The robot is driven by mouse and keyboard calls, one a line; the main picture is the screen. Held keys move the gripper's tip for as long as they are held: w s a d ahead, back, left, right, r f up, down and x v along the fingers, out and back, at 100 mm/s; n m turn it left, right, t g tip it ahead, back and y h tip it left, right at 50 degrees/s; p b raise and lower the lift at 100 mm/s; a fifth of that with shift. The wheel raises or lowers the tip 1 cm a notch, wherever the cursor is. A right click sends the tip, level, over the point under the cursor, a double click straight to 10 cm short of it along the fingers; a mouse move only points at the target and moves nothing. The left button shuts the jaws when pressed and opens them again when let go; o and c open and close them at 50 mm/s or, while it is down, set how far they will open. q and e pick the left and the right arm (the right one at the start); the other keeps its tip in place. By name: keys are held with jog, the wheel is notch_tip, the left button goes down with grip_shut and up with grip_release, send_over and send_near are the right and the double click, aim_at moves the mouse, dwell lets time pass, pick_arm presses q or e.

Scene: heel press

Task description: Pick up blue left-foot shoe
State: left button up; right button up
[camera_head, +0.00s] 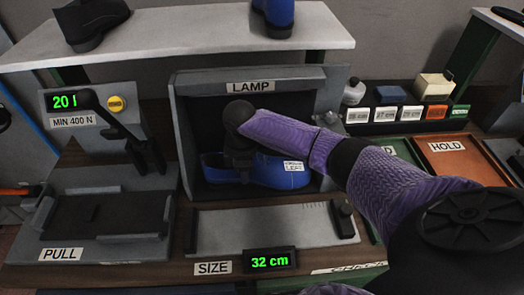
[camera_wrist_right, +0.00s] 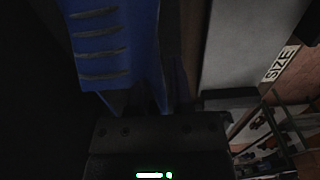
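The blue shoe (camera_head: 268,173) lies inside the grey lamp box, its toe to the right. A white label on it appears to read LEFT. My right gripper (camera_head: 238,163) reaches down into the box from above and sits at the middle of the shoe, hiding part of it. In the right wrist view the blue shoe (camera_wrist_right: 105,45) is very close, right in front of the dark gripper body. The fingertips are too dark to make out, so I cannot tell whether they grip it. My left gripper is not in view.
The lamp box (camera_head: 186,130) has walls and a top around the shoe. A size gauge (camera_head: 270,228) reading 32 cm lies in front. A pull press (camera_head: 105,215) stands left. A shelf (camera_head: 180,36) above holds a black shoe and another blue one. An orange HOLD tray (camera_head: 460,165) is right.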

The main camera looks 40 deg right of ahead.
grip_shut()
dwell(0.8)
